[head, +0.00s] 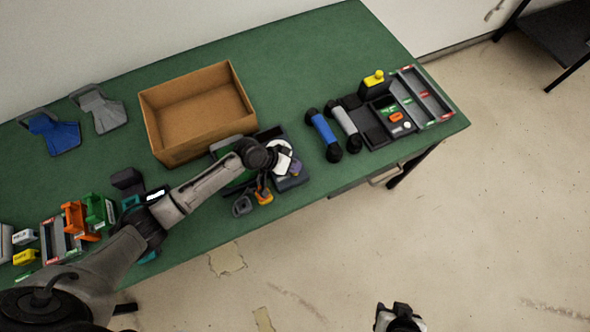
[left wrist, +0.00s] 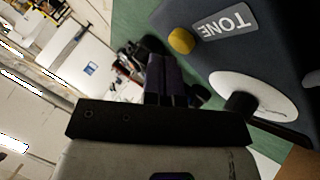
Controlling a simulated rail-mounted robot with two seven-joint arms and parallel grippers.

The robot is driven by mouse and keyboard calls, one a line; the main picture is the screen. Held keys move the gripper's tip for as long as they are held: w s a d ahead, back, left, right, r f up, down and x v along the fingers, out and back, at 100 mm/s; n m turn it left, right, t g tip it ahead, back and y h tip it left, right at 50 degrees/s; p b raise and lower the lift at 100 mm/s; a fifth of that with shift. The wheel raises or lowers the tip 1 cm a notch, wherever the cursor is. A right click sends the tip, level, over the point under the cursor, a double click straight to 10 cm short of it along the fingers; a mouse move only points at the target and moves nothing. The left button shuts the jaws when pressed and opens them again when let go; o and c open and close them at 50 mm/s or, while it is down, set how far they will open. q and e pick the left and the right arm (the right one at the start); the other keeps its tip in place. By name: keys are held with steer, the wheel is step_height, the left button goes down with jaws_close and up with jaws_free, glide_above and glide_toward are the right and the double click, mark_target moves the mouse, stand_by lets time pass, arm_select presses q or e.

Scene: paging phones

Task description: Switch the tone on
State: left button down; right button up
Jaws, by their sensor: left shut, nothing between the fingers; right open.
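A dark box fills the upper right of the left wrist view, with a grey label reading TONE (left wrist: 225,22), a round yellow knob (left wrist: 181,40) and a white disc (left wrist: 258,95) with a dark stub in front of it. In the head view the dark unit (head: 291,184) lies near the table's front edge, mostly hidden under my left arm. My left gripper (head: 294,168) is over it; its dark, shut, empty fingers (left wrist: 172,75) show beside the yellow knob. I cannot tell whether they touch the box. My right gripper (head: 398,312) is open, away from the table.
An open cardboard box (head: 198,110) stands behind my left arm on the green table (head: 300,60). Blue (head: 324,132) and grey (head: 345,127) handsets and a panel with a yellow-topped block (head: 374,81) are to the right. Coloured holders (head: 75,218) crowd the left. The back right is clear.

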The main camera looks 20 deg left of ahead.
stand_by(0.4)
arm_select(q)
steer(key=shift+f, duration=0.15)
steer(key=shift+f, duration=0.3)
stand_by(0.3)
steer(key=shift+r+p, duration=0.35)
steer(key=shift+r, duration=0.15)
